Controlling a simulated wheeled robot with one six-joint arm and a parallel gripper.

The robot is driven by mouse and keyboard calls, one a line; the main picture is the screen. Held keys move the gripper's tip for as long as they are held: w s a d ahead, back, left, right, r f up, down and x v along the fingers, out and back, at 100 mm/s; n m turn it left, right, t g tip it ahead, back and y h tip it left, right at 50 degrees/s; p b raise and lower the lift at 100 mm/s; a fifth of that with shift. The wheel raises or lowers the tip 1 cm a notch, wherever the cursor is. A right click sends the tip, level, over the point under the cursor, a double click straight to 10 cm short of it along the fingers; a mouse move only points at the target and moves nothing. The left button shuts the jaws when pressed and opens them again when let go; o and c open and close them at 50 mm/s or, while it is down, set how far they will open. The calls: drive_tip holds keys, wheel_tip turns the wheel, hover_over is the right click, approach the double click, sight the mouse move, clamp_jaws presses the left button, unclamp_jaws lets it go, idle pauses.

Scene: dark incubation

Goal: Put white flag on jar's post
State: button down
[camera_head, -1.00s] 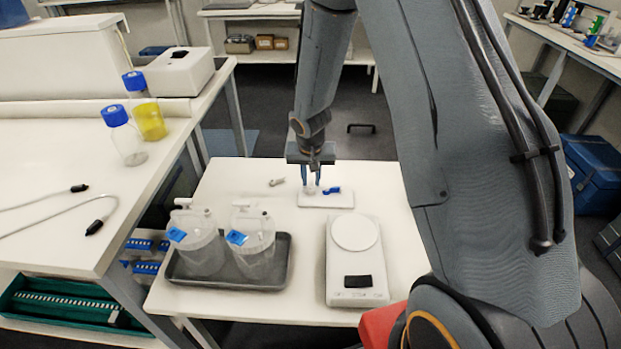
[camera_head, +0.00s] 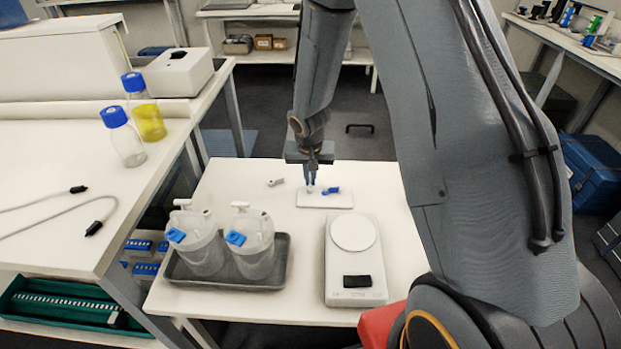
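My gripper (camera_head: 311,184) points straight down over a small white pad (camera_head: 340,200) on the low table. Its fingers are close together on a small white piece (camera_head: 310,188), which looks like the white flag; the fingers partly hide it. A blue flag (camera_head: 332,190) lies on the pad just right of the fingers. Two clear jars stand upright in a tray, the left jar (camera_head: 203,255) and the right jar (camera_head: 256,258). Each has a white lid with an upright top piece and a blue tag on its front left. I cannot tell which jar is meant.
A dark tray (camera_head: 225,283) holds the jars. A white balance (camera_head: 356,280) stands to its right. A small grey-white piece (camera_head: 275,182) lies left of the pad. Blue-capped bottles (camera_head: 125,145) stand on the higher bench at left. The table is clear between pad and tray.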

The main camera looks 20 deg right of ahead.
drive_tip(key=shift+w+p+v, duration=0.2)
drive_tip(key=shift+p+v, duration=0.55)
drive_tip(key=shift+v, duration=0.2)
drive_tip(key=shift+w+p+v, duration=0.25)
drive_tip(key=shift+p+v, duration=0.5)
drive_tip(key=shift+v, duration=0.2)
drive_tip(key=shift+d+r, duration=0.1)
drive_tip(key=shift+d, duration=0.05)
